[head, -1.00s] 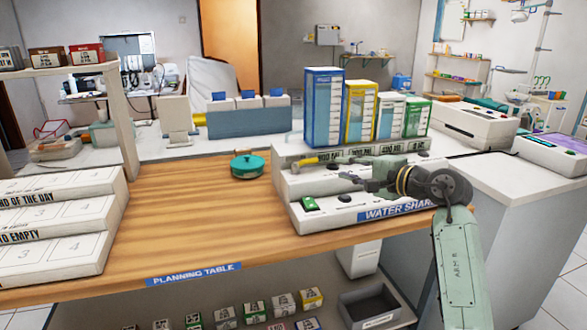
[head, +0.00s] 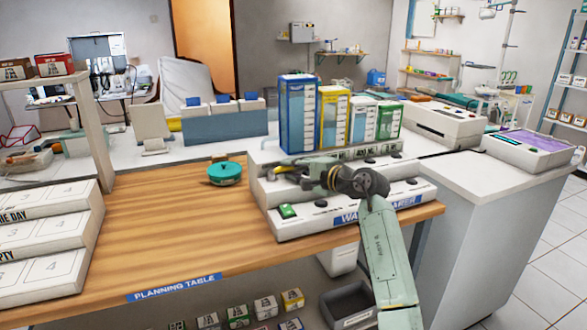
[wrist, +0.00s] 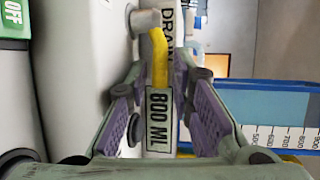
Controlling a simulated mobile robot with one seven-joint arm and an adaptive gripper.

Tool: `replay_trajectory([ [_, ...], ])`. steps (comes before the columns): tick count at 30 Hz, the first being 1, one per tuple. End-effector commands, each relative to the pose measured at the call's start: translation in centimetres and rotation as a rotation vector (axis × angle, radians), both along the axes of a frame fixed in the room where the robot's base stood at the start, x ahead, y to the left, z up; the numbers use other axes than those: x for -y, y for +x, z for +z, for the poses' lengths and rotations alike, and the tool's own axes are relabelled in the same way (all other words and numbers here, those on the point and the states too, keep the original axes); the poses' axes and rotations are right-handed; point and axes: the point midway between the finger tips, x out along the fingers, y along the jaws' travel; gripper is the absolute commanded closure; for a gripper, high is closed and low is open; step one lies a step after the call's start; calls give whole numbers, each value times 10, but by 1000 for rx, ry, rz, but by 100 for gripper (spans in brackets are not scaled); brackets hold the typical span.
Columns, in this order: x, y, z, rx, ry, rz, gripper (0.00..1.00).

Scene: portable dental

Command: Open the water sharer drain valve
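The water sharer (head: 330,215) is a white stepped unit at the right end of the wooden table. Its drain valve has a yellow lever (wrist: 160,65) on a grey pivot, beside a partly hidden label starting "DRAIN" in the wrist view. My gripper (head: 285,172) is over the water sharer's upper step in the head view, and its fingers largely hide the lever there. In the wrist view, my gripper (wrist: 165,85) is open, with its purple-padded fingers on either side of the lever. Gaps show on both sides; I cannot tell whether any part touches.
Tall graduated containers (head: 298,115) in blue, yellow and green stand just behind the valve; the blue one (wrist: 270,115) is close to the right finger. A green switch (head: 288,211) is on the lower step. A teal round object (head: 225,172) sits on the clear wooden tabletop (head: 170,220).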

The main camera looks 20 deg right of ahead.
Motion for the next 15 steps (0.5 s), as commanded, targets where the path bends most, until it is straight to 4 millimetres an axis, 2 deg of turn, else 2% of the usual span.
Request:
replay_trajectory([
  [3, 0, 0, 0, 0, 0, 0, 79],
  [12, 0, 0, 0, 0, 0, 0, 99],
  [15, 0, 0, 0, 0, 0, 0, 100],
])
